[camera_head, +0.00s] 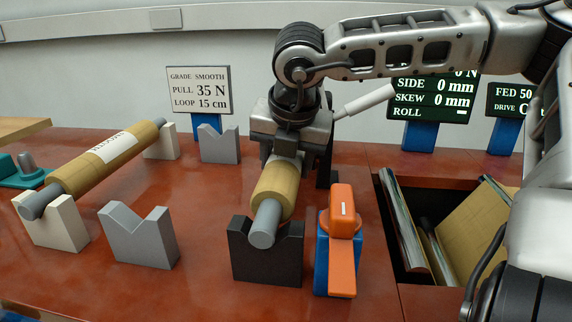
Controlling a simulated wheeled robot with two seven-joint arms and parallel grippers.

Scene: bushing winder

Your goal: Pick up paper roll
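A tan paper roll (273,190) on a grey core lies with its near core end in the V of a black cradle (268,264). My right gripper (293,155) comes down from above over the far part of this roll and hides it. Whether its fingers touch or close on the roll cannot be made out. A second, longer tan roll (83,171) with a white label lies across two white cradles (55,225) at the left, apart from the gripper. My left gripper is not in view.
Empty grey cradles (140,240) stand between the rolls. An orange and blue device (341,240) stands close to the right of the black cradle. An open bin (405,230) with sheets is further right. Sign boards (199,90) and displays (435,98) stand behind.

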